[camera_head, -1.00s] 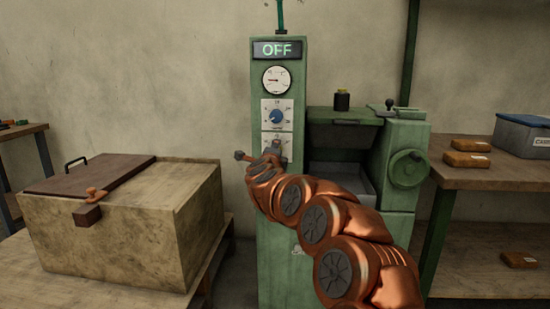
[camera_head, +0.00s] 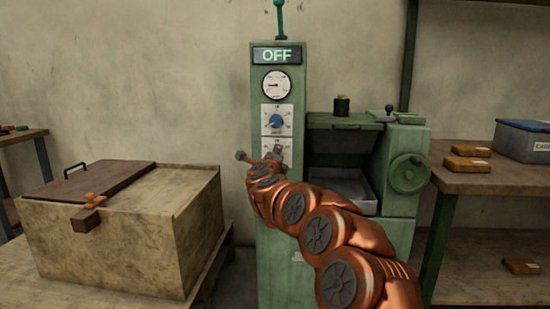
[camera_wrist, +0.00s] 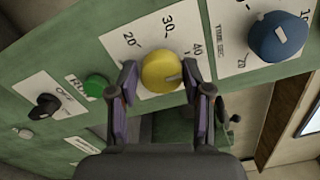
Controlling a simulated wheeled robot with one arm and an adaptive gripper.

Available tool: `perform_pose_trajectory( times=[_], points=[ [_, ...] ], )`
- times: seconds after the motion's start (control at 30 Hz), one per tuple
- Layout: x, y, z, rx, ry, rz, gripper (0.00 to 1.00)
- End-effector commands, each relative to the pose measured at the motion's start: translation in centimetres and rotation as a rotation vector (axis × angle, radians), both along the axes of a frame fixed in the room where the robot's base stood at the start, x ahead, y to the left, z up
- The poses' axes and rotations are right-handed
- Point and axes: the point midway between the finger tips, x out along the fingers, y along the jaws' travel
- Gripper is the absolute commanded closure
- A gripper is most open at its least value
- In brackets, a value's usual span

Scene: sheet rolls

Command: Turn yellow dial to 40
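The yellow dial (camera_wrist: 160,72) sits on a white scale plate marked 20, 30 and 40 in the wrist view. A grey mark on its face points to the right, a little below the direction of the 40 label. My gripper (camera_wrist: 160,78) has one finger on each side of the dial. The fingers are spread apart, with what looks like a narrow gap to the dial on each side. In the head view my gripper (camera_head: 276,154) is at the lower dial plate of the green machine (camera_head: 283,225) and hides the yellow dial.
A blue dial (camera_head: 276,121) is just above, also in the wrist view (camera_wrist: 277,37). A green button (camera_wrist: 96,86) and a black switch (camera_wrist: 45,107) lie on the left there. The display (camera_head: 277,55) reads OFF. A wooden box (camera_head: 150,240) stands left, shelves right.

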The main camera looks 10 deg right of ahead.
Motion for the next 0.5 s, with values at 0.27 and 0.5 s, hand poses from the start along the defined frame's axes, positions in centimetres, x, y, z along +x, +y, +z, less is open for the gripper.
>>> perform_pose_trajectory(
  times=[0.27, 0.5],
  points=[
    [-0.01, 0.00, 0.10, -0.002, -0.002, 0.000, 0.32],
    [-0.16, 0.06, 0.14, -0.001, -0.001, 0.001, 0.32]
  ],
)
